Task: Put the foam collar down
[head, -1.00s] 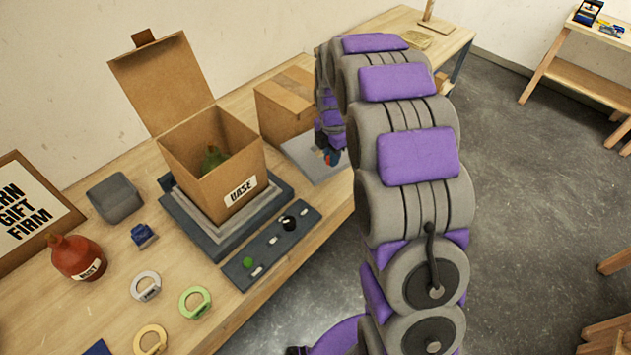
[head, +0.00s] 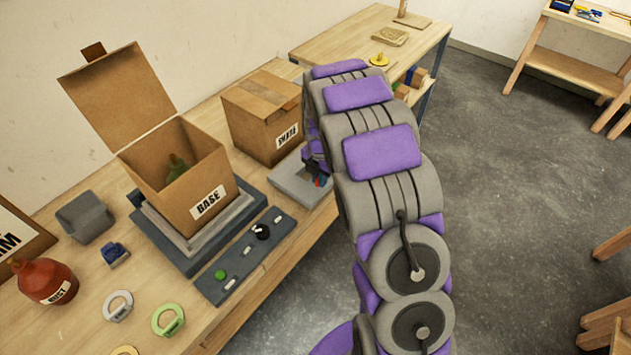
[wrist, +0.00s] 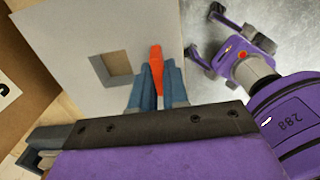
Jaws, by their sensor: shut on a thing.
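The foam collar (head: 287,187) looks like a flat light-grey slab beside the closed box at the table's front edge. In the wrist view the collar (wrist: 75,45) fills the upper left and has a square hole with a brown surface showing through. My gripper (wrist: 158,70) is shut on an orange-red piece at the slab, right of the hole; I take it as part of the collar. In the head view my gripper (head: 319,181) is small and partly hidden by my arm. Whether the slab rests on the table or hangs just above it is unclear.
A closed cardboard box (head: 262,125) stands directly behind the collar. An open box labelled BASE (head: 180,180) stands on a stepped dark base to the left. A control panel (head: 243,262) lies in front. Rings and a red bottle (head: 45,280) are further left. Floor lies right.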

